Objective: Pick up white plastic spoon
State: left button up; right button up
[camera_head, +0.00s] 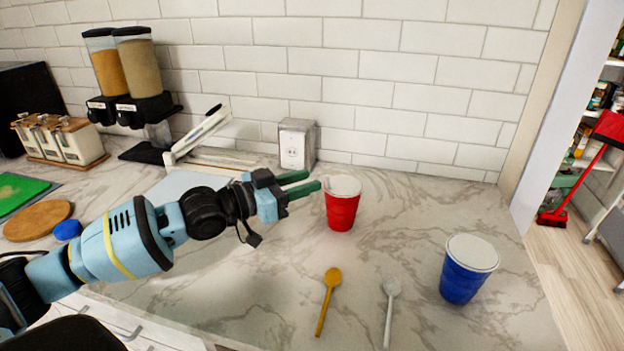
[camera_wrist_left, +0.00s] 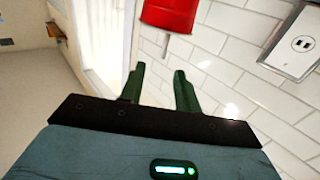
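The white plastic spoon (camera_head: 389,305) lies flat on the marble counter in the head view, its bowl toward the wall and its handle toward the front edge. My left gripper (camera_head: 314,180) reaches in from the left, above the counter, beside the red cup and well to the upper left of the spoon. Its two green fingers are apart with nothing between them, as the left wrist view also shows (camera_wrist_left: 160,82). The spoon is not visible in the left wrist view. My right gripper is not in view.
A yellow spoon (camera_head: 328,300) lies left of the white one. A blue cup (camera_head: 464,275) stands to its right. The red cup (camera_head: 342,210) stands behind, near my left fingertips, and shows in the wrist view (camera_wrist_left: 168,14).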

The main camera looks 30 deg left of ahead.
aim_at(392, 286)
jog(key=k, duration=1)
